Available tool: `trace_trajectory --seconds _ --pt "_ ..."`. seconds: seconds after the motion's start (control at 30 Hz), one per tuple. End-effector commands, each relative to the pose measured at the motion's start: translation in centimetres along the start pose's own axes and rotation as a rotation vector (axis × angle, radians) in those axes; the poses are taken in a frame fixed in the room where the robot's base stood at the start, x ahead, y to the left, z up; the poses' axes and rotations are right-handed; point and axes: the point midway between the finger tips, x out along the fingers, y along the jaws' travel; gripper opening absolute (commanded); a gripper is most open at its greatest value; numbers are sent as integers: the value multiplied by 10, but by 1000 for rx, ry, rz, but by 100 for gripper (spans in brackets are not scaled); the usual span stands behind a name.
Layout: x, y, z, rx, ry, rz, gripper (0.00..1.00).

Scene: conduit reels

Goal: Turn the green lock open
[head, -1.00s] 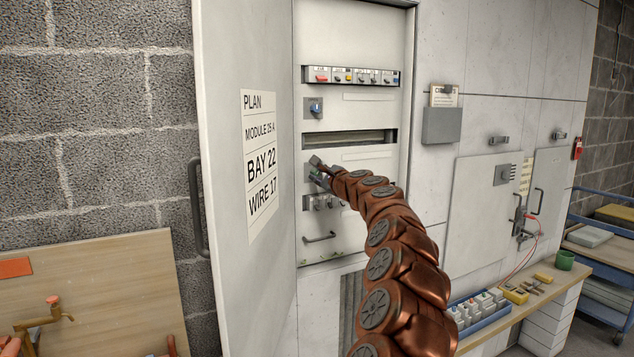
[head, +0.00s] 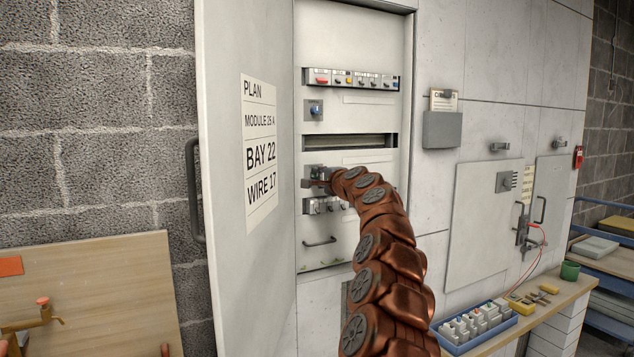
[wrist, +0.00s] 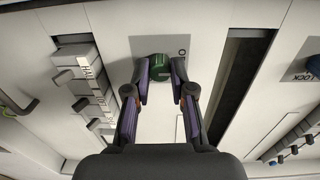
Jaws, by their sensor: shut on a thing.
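The green lock (wrist: 158,66) is a round green knob on a light grey plate, in the open cabinet. In the wrist view my gripper (wrist: 160,78) has one finger on each side of the knob and is shut on it. In the head view the green lock (head: 315,172) is small and partly hidden by my gripper (head: 320,178). Lettering on the plate beside the knob is only partly readable, so I cannot tell the knob's exact turn.
A blue knob (head: 315,110) sits higher on the panel, under a row of small switches (head: 350,79). A row of grey switches (wrist: 85,80) is close to my gripper. The cabinet door (head: 235,200) stands open on the left. A workbench (head: 545,305) is at right.

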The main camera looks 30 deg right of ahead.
Motion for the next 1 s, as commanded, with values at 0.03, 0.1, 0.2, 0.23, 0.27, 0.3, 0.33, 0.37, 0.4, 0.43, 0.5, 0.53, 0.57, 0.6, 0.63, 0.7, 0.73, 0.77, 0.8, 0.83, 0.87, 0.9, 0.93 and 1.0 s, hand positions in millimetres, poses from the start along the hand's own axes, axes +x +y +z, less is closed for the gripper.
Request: trace_trajectory --seconds 0.03,0.1,0.2,0.23,0.27,0.3,0.33,0.37,0.4,0.43,0.5,0.53,0.57,0.6,0.63,0.7,0.73,0.77,0.8,0.83,0.87,0.9,0.93,1.0 --pt "0 -1 2 -8 -2 -1 0" --pt "0 -1 2 -15 -2 -1 0" --pt "0 -1 2 -19 -2 -1 0" --pt "0 -1 2 -20 -2 -1 0" --pt "0 -1 2 -20 -2 -1 0" --pt "0 -1 2 -20 -2 -1 0" --pt "0 -1 2 -20 -2 -1 0" --pt "0 -1 2 -19 -2 -1 0" --pt "0 -1 2 -19 -2 -1 0" --pt "0 -1 2 -19 -2 -1 0" --pt "0 -1 2 -19 -2 -1 0" --pt "0 -1 2 -19 -2 -1 25" --pt "0 -1 2 -19 -1 -1 28" --pt "0 -1 1 -19 -1 -1 33" --pt "0 -1 1 -18 -1 -1 36" --pt "0 0 1 -18 0 0 43" --pt "0 0 0 -18 0 0 46" --pt "0 0 0 -18 0 0 48" --pt "0 0 0 -18 0 0 48" --pt "0 0 0 -18 0 0 48" --pt "0 0 0 -18 0 0 48" --pt "0 0 0 -18 1 0 48" --pt "0 0 0 -18 1 0 48" --pt "0 0 0 -18 1 0 48"
